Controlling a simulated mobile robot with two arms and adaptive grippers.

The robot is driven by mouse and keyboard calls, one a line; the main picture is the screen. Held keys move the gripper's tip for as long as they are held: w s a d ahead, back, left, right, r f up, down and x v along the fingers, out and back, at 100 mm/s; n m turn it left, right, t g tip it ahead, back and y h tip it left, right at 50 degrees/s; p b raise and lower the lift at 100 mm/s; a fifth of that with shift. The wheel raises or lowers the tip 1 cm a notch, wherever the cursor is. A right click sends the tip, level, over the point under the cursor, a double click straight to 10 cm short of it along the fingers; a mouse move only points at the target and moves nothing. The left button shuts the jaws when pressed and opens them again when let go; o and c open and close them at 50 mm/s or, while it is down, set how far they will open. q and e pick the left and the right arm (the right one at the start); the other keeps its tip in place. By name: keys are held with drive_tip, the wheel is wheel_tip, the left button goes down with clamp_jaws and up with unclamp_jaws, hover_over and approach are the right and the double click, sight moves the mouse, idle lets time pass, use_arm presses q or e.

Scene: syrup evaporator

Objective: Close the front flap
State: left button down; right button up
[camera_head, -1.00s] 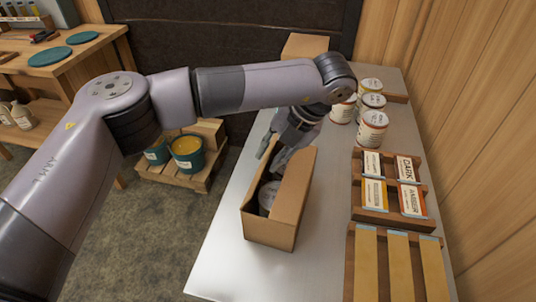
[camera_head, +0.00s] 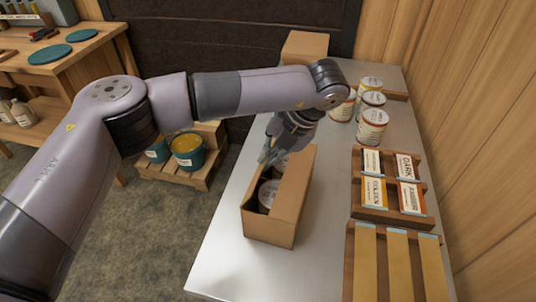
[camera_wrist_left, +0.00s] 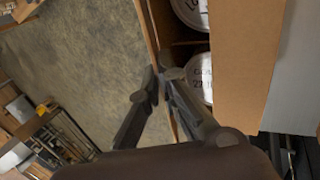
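An open cardboard box (camera_head: 270,228) stands on the metal table with round-lidded cans (camera_head: 268,193) inside. A tall flap (camera_head: 292,190) stands up along its right side. My left gripper (camera_head: 268,155) is at the box's far left, by the rim. In the left wrist view the fingertips (camera_wrist_left: 161,77) are close together beside the box's left wall edge; whether they pinch it is unclear. The can lids (camera_wrist_left: 199,78) and the raised flap (camera_wrist_left: 245,60) show to their right. I cannot make out the front flap separately. My right gripper is not in view.
Several cans (camera_head: 372,127) stand at the table's far right. A wooden rack of labels (camera_head: 384,217) and a slatted wooden tray (camera_head: 350,262) lie to the right of the box. Another cardboard box (camera_head: 305,46) is at the back. The table's (camera_head: 225,262) front left is bare.

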use_arm(q)
drive_tip(key=shift+s+d+f+t+y+b, duration=0.1)
drive_tip(key=shift+d+f+t+y+b, duration=0.3)
drive_tip(key=shift+y, duration=0.55)
drive_tip(key=shift+s+d+f+t+y+b, duration=0.15)
drive_tip(key=shift+d+f+y+b, duration=0.15)
drive_tip(key=shift+y+b, duration=0.45)
drive_tip(key=shift+s+d+f+t+y+b, duration=0.1)
drive_tip(key=shift+d+f+t+y+b, duration=0.25)
drive_tip(key=shift+y, duration=0.75)
drive_tip(key=shift+r, duration=0.1)
drive_tip(key=c, duration=1.8)
unclamp_jaws()
drive_tip(key=shift+c, duration=0.2)
wheel_tip(320, 180, up, 10)
